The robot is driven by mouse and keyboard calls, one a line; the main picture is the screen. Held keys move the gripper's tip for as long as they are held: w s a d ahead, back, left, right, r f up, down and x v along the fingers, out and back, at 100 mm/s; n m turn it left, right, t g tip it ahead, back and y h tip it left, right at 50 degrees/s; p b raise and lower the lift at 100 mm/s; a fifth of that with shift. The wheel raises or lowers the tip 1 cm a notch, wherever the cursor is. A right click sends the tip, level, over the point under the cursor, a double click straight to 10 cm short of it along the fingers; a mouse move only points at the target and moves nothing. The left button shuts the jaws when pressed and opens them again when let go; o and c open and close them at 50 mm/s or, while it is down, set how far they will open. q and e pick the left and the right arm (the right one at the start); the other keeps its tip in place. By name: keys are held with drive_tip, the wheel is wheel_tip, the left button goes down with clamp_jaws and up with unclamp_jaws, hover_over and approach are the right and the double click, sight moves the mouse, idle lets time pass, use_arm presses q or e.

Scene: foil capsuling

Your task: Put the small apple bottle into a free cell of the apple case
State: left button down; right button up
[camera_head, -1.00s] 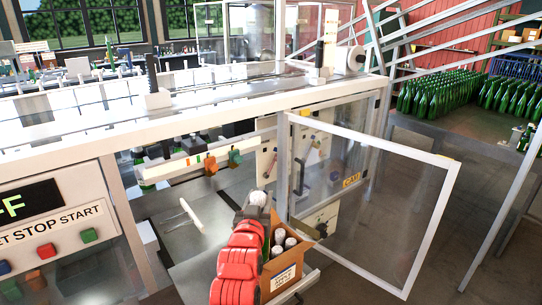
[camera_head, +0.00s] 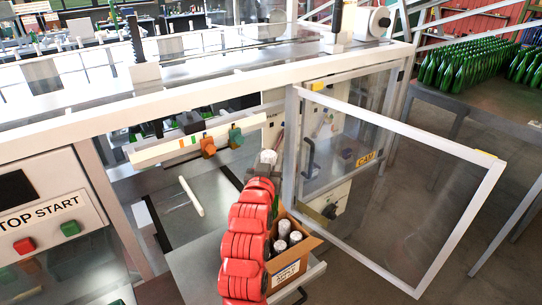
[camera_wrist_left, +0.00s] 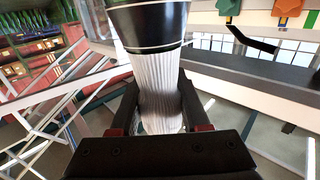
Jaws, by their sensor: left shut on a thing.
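The case (camera_head: 290,269), an open brown cardboard box with a printed label, stands on the metal surface at lower middle in the head view. Several bottles with white tops (camera_head: 283,229) stand in it; its cells cannot be made out. My left gripper (camera_head: 264,168) is beyond the case, past its far side, with my red arm alongside the box. It is shut on a bottle (camera_wrist_left: 160,90). In the left wrist view the fingers sit on either side of its ribbed whitish neck, with a wider black part with a pale ring above. Its label is not readable. My right gripper is not in view.
An open transparent door (camera_head: 400,190) in a white frame stands right of the case. A white bar (camera_head: 165,150) with orange and teal parts crosses the machine's opening. A white rod (camera_head: 191,196) lies on the grey surface left of my arm.

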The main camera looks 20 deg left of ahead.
use_arm(q)
drive_tip(key=shift+f+b, duration=0.1)
drive_tip(key=shift+b, duration=0.4)
drive_tip(key=shift+f+b, duration=1.75)
drive_tip(key=shift+f, duration=1.05)
drive_tip(key=shift+b, duration=0.35)
drive_tip(key=shift+b, duration=0.75)
